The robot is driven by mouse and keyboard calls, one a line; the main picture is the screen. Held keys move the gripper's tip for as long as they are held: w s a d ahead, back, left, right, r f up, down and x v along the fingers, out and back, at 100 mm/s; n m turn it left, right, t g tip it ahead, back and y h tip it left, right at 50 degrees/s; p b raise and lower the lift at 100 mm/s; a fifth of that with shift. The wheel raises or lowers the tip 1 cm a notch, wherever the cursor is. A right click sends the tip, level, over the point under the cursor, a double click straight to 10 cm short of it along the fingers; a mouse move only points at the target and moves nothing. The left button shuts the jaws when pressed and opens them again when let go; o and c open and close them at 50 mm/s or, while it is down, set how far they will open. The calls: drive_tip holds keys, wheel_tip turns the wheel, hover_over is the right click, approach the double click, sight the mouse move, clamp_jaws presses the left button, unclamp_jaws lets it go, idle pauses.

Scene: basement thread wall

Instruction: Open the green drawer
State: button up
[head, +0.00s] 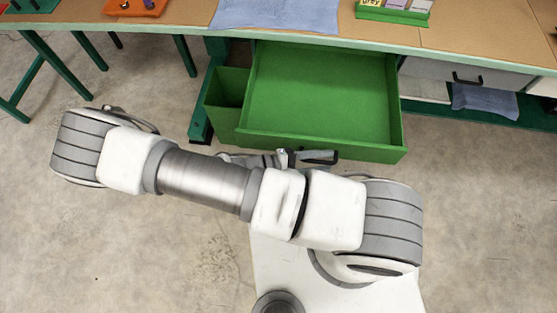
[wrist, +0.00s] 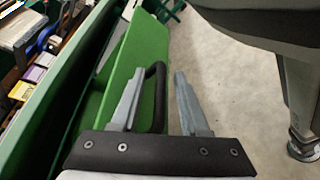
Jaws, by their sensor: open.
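The green drawer (head: 320,95) is pulled well out from under the workbench, and its empty inside shows in the head view. Its black handle (head: 322,157) is on the front panel. My gripper (head: 292,157) is at the handle, partly hidden behind my arm in the head view. In the wrist view, my gripper (wrist: 158,90) has its two grey fingers apart, with the black handle (wrist: 158,85) between them. The left finger lies on the side of the green drawer front (wrist: 143,50). I cannot tell whether either finger touches the handle.
The workbench top (head: 480,30) spans the back, with a blue cloth (head: 275,14) and a green tray (head: 395,13) on it. A grey drawer (head: 440,70) is shut at the right. A green bin (head: 225,95) stands left of the green drawer. Concrete floor (head: 480,220) is clear at the right.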

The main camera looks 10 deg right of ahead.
drive_tip(key=p+v, duration=0.1)
drive_tip(key=v, duration=1.6)
drive_tip(key=shift+a+p, duration=0.25)
drive_tip(key=shift+p, duration=0.05)
drive_tip(key=w+d+r+m+g+y, duration=0.25)
drive_tip(key=r+y, duration=0.35)
drive_tip(key=r, duration=0.4)
drive_tip(key=w+d+r+m+g+y, duration=0.1)
drive_tip(key=w+d+r+m+y, duration=0.15)
drive_tip(key=r+y, duration=0.55)
drive_tip(key=s+d+r+m+t+y, duration=0.1)
drive_tip(key=s+d+r+t, duration=0.1)
drive_tip(key=d+r+t, duration=0.45)
drive_tip(key=s+d+r+m+t, duration=0.1)
drive_tip(key=d+r, duration=0.2)
drive_tip(key=r, duration=0.7)
wheel_tip(320, 180, up, 12)
drive_tip(key=p, duration=1.2)
drive_tip(key=shift+s+d+r+t, duration=0.15)
drive_tip(key=shift+s+r+t, duration=0.05)
drive_tip(key=shift+s+t, duration=0.1)
